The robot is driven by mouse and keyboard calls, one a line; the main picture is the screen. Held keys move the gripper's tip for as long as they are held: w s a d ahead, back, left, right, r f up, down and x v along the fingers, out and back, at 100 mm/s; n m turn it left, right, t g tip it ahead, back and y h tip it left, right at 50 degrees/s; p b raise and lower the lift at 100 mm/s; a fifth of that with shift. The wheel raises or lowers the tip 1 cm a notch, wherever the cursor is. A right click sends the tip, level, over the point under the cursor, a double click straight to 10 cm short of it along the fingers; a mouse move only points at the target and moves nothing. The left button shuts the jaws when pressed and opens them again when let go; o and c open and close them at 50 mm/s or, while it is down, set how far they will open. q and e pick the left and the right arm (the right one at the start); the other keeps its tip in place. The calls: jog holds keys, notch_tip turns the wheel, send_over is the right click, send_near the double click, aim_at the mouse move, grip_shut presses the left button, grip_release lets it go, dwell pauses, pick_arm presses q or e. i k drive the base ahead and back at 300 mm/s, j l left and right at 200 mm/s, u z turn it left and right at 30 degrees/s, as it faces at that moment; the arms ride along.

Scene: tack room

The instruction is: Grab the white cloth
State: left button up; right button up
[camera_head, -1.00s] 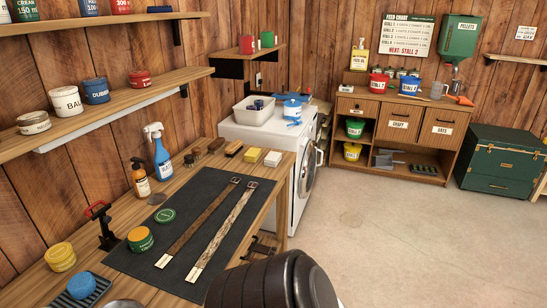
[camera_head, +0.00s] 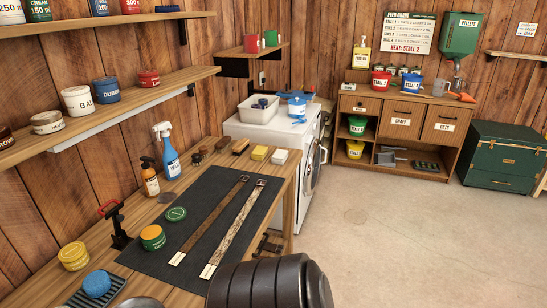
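A small white block-like item (camera_head: 280,157), which looks like a folded white cloth, lies at the far right corner of the wooden workbench (camera_head: 290,192). A similar yellow item (camera_head: 259,153) lies just left of it, with a small gap. Neither of my grippers shows in the head view. A dark, rounded link of my arm fills the bottom middle, in front of the bench's near right part.
A dark mat (camera_head: 215,205) with two straps covers much of the bench. Brushes (camera_head: 198,156), a blue spray bottle (camera_head: 165,152) and an amber bottle (camera_head: 149,178) stand along the wall side. A white washer (camera_head: 308,140) stands behind the bench. The floor at right is clear.

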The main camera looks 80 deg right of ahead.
aim_at(279, 156)
jog(key=i+j+z, duration=0.1)
jog(key=z, duration=0.25)
jog(key=i+j+z, duration=0.1)
jog(key=z, duration=0.25)
jog(key=i+j+z, duration=0.1)
jog(key=z, duration=2.15)
jog(key=u, duration=0.2)
jog(key=i+l+u, duration=0.3)
jog(key=u, duration=0.2)
jog(key=i+l+u, duration=0.2)
jog(key=l+u, duration=0.25)
jog(key=j, duration=0.1)
